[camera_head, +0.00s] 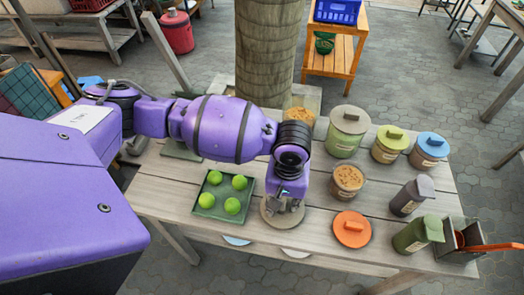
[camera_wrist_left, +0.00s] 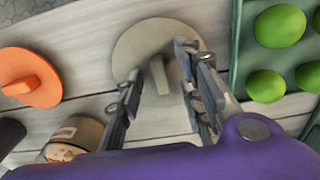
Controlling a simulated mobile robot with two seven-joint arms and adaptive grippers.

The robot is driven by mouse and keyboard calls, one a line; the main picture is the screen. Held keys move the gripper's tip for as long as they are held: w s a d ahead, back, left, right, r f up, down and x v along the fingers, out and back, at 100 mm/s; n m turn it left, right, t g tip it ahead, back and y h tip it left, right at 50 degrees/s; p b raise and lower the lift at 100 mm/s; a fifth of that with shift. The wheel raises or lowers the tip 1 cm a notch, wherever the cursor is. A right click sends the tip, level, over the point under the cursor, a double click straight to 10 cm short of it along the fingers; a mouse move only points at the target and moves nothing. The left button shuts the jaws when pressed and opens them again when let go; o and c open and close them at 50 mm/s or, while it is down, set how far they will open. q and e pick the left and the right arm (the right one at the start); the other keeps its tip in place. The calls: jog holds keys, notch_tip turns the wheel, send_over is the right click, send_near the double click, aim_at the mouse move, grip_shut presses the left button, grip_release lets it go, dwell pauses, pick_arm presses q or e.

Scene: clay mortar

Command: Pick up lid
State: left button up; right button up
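A round beige-grey lid (camera_head: 268,218) with a bar-shaped handle lies flat on the wooden table, right of the green tray. My left gripper (camera_head: 286,203) is right over it, pointing down, and hides part of it. In the left wrist view the lid (camera_wrist_left: 132,45) shows its handle between the spread fingers of my left gripper (camera_wrist_left: 160,66). The gripper is open; I cannot tell whether either finger touches the handle. An orange lid (camera_head: 345,239) lies on the table to the right, and shows in the wrist view (camera_wrist_left: 40,92) too. My right gripper is not in view.
A green tray (camera_head: 200,211) with several green balls is left of the gripper. Two open jars with brown contents (camera_head: 347,190) (camera_head: 297,100), lidded jars (camera_head: 344,145), dark containers (camera_head: 405,205) and a box with an orange handle (camera_head: 458,243) stand around the right side.

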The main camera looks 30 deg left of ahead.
pick_arm(q)
jog(key=shift+w, duration=0.15)
jog(key=shift+c, duration=0.2)
grip_shut()
